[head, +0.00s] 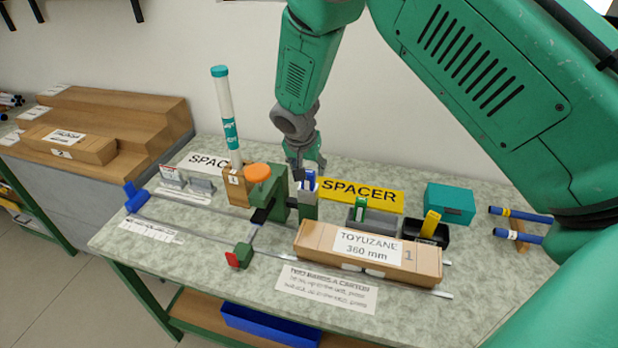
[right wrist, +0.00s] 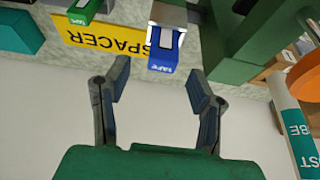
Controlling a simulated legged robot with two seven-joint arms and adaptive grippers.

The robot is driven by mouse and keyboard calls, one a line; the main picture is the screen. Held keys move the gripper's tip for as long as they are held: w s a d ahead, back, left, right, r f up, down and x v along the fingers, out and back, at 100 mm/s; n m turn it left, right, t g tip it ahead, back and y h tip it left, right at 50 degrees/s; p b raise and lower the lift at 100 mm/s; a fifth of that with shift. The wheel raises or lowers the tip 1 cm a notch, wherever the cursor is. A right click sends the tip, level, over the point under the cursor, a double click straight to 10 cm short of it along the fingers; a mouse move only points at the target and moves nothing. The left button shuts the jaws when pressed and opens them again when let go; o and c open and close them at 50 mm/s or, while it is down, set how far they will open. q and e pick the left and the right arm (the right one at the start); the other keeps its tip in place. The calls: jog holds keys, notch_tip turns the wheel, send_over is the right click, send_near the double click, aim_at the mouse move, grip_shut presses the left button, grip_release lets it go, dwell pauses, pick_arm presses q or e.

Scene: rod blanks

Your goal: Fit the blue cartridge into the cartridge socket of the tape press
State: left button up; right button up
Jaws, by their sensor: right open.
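The blue cartridge (head: 309,179) stands upright in a pale grey holder on a green block of the tape press (head: 279,193). I take this holder to be the cartridge socket (head: 308,197). The cartridge's labelled top sticks out; I cannot tell how deep it sits. In the right wrist view the blue cartridge (right wrist: 163,58) shows ahead, between the fingers' lines. My right gripper (head: 305,163) is open and empty, just above the cartridge; its two spread fingers show in the right wrist view (right wrist: 157,72). My left gripper is not in view.
A green cartridge (head: 360,207) stands in a grey holder and a yellow one (head: 431,222) in a black holder. A long cardboard box (head: 315,237) lies in front. A teal box (head: 450,203) is at right. A tall white tube (head: 227,110) rises left of the press.

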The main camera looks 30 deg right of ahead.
jog(key=a+v, duration=0.1)
jog(key=v, duration=0.5)
jog(key=s+a+f+n+y, duration=0.1)
jog(key=s+f+n, duration=0.1)
jog(key=s+f, duration=0.5)
jog(key=s+a+f+n+g+y, duration=0.1)
jog(key=s+a+f+n, duration=0.1)
jog(key=s+f, duration=0.5)
jog(key=s+a+f+n+g+y, duration=0.1)
jog(key=s+f+n, duration=0.2)
jog(key=s+f, duration=0.4)
jog(key=shift+s+a, duration=0.15)
jog(key=shift+s, duration=1)
jog(key=shift+s+a, duration=0.15)
jog(key=shift+s, duration=1)
jog(key=s+n, duration=0.3)
jog(key=s, duration=0.7)
jog(key=shift+s+a+f+n, duration=0.3)
jog(key=shift+s+a, duration=0.1)
jog(key=shift+d, duration=0.1)
